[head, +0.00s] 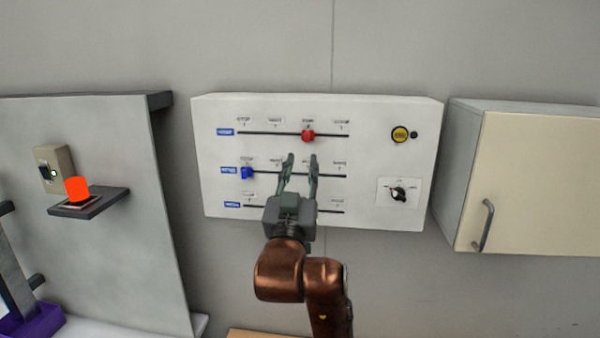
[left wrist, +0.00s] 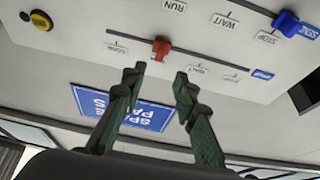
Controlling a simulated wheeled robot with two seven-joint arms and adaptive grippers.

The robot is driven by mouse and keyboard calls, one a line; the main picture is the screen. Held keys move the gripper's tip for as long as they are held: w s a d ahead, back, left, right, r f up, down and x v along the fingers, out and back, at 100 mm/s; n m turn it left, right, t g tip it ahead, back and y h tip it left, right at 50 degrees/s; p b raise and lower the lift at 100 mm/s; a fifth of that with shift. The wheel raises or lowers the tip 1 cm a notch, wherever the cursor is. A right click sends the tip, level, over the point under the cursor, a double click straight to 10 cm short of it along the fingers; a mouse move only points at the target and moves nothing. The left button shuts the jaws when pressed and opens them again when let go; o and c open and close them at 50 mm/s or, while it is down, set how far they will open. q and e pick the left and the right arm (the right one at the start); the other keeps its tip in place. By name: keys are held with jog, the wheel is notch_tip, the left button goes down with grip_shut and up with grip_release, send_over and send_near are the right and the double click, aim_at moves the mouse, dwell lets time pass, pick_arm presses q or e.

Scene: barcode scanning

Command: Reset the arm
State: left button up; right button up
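A white wall panel (head: 225,195) carries horizontal slider tracks with labels. A red slider knob (head: 307,135) is on the top track, right of its middle. A blue slider knob (head: 246,172) is near the left end of the middle track. My left gripper (head: 301,158) is in front of the panel, just below the red knob, and covers part of the lower tracks. In the left wrist view its fingers (left wrist: 158,73) are apart and empty, with the red knob (left wrist: 161,47) beyond their tips. Any knob on the bottom track is hidden. My right gripper is not in view.
The panel also has a yellow button (head: 400,134) and a black rotary knob (head: 398,194). A cabinet (head: 530,180) with a handle is at right. At left, a grey board (head: 130,220) holds a small shelf (head: 103,201) with an orange-red cylinder (head: 77,188).

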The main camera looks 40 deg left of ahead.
pick_arm(q)
jog(key=shift+v, duration=1.05)
